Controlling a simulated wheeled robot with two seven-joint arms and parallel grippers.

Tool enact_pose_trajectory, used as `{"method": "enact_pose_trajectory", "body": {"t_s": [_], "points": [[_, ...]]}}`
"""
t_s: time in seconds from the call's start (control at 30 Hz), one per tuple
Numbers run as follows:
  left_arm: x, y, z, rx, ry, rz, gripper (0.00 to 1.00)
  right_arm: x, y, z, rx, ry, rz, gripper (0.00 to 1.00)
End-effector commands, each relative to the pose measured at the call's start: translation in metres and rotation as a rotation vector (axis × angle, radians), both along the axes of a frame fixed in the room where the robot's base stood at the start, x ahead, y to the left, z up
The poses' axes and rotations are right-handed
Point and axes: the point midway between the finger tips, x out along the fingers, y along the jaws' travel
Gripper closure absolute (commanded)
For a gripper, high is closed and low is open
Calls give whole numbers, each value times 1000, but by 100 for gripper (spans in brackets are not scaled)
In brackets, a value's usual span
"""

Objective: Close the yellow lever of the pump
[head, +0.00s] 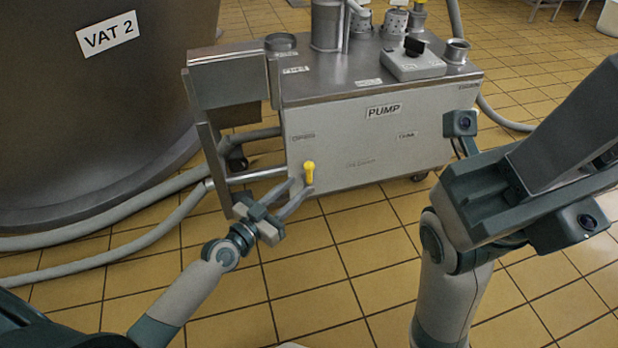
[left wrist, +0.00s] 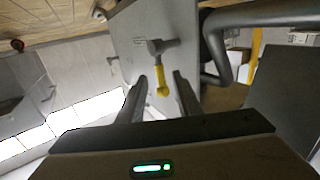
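The pump (head: 372,140) is a steel box cart labelled PUMP. Its yellow lever (head: 309,172) sticks out low on the front panel, near the left corner. My left gripper (head: 303,190) is open, with its fingertips close to the lever. In the left wrist view the yellow lever (left wrist: 161,82) hangs from a grey stem, between the two finger tips (left wrist: 158,80) or just beyond them. Whether a finger touches it I cannot tell. My right arm fills the right side of the head view; its fingertips are not clearly visible.
A large vat (head: 95,100) labelled VAT 2 stands at the left. Grey hoses (head: 110,215) run along the tiled floor beside it. A control box (head: 412,62) with a black switch sits on the pump top. The tiled floor (head: 340,265) in front of the pump is clear.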

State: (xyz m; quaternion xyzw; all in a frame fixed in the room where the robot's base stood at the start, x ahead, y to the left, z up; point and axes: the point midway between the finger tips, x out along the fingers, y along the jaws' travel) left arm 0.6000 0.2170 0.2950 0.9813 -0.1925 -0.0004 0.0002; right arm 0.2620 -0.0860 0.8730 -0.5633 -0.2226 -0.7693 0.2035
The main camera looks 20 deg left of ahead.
Motion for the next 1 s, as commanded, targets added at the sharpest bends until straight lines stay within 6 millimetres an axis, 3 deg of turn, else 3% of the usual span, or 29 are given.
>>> {"method": "enact_pose_trajectory", "body": {"t_s": [0.1, 0.33, 0.83, 0.97, 1.0], "points": [[21, -8, 0, -3, -3, 3, 68, -3, 0, -1, 3, -16, 4, 69], [49, -19, 0, -3, -1, 2, 68, -7, -1, -1, 12, -29, 14, 69], [58, -24, 0, 1, 0, 1, 68, -11, -1, 2, 21, -45, 22, 69], [58, -24, 0, 0, 0, 1, 99, -10, -1, 1, 17, -42, 21, 69], [58, -24, 0, 1, 0, 1, 100, -9, -1, 1, 16, -41, 20, 69]]}}
